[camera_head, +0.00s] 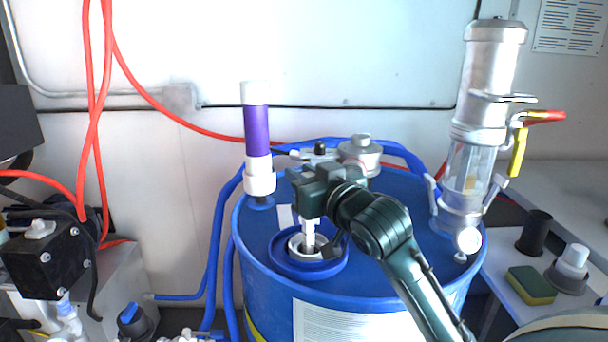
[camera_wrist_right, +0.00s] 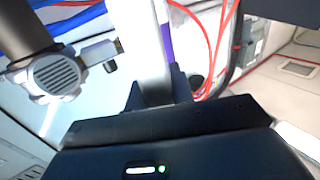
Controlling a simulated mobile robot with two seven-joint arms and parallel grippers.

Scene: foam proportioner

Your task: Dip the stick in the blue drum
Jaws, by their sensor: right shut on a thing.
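The blue drum (camera_head: 262,285) stands in the middle of the head view, with a round opening (camera_head: 296,256) in its top, ringed by a raised blue rim. My right gripper (camera_head: 308,204) is above this opening and shut on the pale stick (camera_head: 309,232). The stick points down, and its lower end is at or inside the opening; how deep it reaches is hidden. In the right wrist view, the stick (camera_wrist_right: 151,48) runs between the fingers of my right gripper (camera_wrist_right: 157,90). My left gripper is not in view.
A purple and white tube (camera_head: 257,130) stands on the drum's back left. A clear-and-metal cylinder (camera_head: 470,165) with red and yellow handles stands at its right. A metal cap (camera_head: 360,155) is behind my gripper. A sponge (camera_head: 531,285) lies on the right shelf.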

